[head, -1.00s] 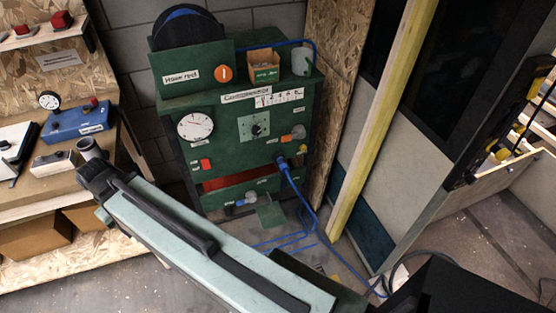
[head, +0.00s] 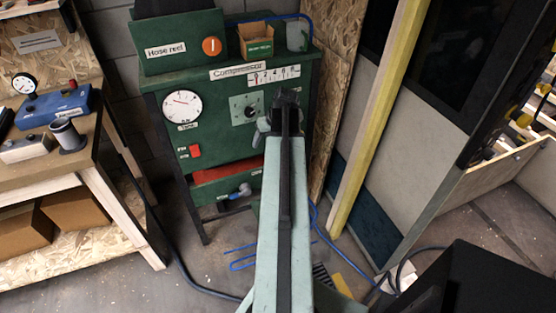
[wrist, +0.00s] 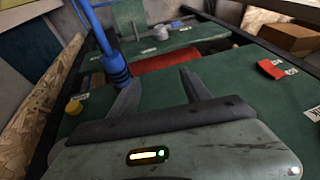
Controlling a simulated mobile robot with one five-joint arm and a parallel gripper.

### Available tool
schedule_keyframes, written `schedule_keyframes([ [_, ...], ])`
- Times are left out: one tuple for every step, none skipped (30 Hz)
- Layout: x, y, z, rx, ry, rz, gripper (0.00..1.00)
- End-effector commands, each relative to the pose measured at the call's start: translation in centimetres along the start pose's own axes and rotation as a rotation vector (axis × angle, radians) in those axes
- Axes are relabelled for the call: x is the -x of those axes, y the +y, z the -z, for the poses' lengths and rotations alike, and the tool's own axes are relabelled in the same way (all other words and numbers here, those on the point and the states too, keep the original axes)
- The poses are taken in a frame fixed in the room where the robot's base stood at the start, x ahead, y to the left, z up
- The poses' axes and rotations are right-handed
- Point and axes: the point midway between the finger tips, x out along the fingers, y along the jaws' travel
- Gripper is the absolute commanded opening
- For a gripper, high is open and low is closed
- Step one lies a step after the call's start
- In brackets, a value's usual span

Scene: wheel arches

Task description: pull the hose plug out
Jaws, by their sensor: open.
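The blue hose plug (wrist: 117,68) shows in the wrist view with its blue hose (wrist: 92,20), at the green compressor panel (wrist: 230,95). My gripper (wrist: 160,76) is open, its two fingers spread over the panel. The plug is just left of the left finger, beside the gap and not between the fingers. I cannot tell whether that finger touches it. In the head view my arm covers the plug and this part of the compressor (head: 205,110); my gripper end (head: 284,108) is in front of the panel.
A red switch (wrist: 270,69) and a yellow knob (wrist: 74,107) are on the panel. A workbench (head: 100,150) stands at the left. A yellow post (head: 378,120) and grey wall panel (head: 425,150) stand at the right. Blue hose (head: 245,262) lies on the floor.

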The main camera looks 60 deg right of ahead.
Motion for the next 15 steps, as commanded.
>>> schedule_keyframes([
  [-0.2,3.3,-0.6,-0.031,0.023,-0.008,0.56],
  [0.0,4.7,-0.8,-0.041,0.035,-0.013,0.56],
  [0.3,6.1,-1.1,-0.053,0.049,-0.017,0.56],
  [0.5,6.9,-1.2,-0.06,0.057,-0.019,0.56],
  [0.7,7.5,-1.3,-0.064,0.062,-0.021,0.56],
  [0.9,8.1,-1.5,-0.068,0.067,-0.023,0.56],
  [0.9,8.2,-1.5,-0.07,0.069,-0.024,0.56],
  [1.0,8.3,-1.5,-0.07,0.07,-0.024,0.56],
  [1.1,8.3,-1.5,-0.07,0.071,-0.024,0.56],
  [1.0,8.3,-1.5,-0.07,0.07,-0.024,0.56],
  [0.9,8.3,-1.5,-0.069,0.07,-0.024,0.56],
  [0.8,8.3,-1.5,-0.069,0.07,-0.024,0.56],
  [0.5,8.3,-1.5,-0.069,0.07,-0.024,0.56],
  [0.3,8.3,-1.5,-0.069,0.069,-0.024,0.56],
  [-0.2,8.3,-1.5,-0.069,0.069,-0.024,0.56],
])
